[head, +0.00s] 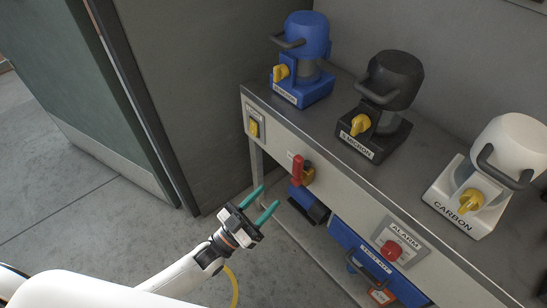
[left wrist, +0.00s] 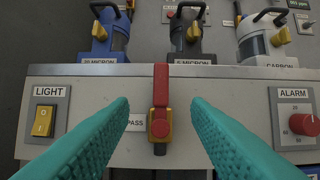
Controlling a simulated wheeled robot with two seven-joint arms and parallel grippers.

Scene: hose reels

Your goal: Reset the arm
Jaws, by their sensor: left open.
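My left gripper (head: 267,197) has two teal fingers spread apart with nothing between them. In the head view it is in front of the bench's front panel, below and left of a red-handled lever (head: 298,168). In the left wrist view the lever (left wrist: 160,92) stands upright between the fingers, farther off, on a yellow base with a red knob. The fingers partly cover a label ending in "PASS". My left arm (head: 170,280) reaches in from the lower left. My right gripper is not in view.
The bench (head: 345,165) carries a blue filter unit (head: 305,55), a black one (head: 385,100) and a white one (head: 500,165). The panel has a yellow light switch (head: 254,128) and red alarm knob (head: 391,250). A blue test kit (head: 372,265) sits below. Floor at left is clear.

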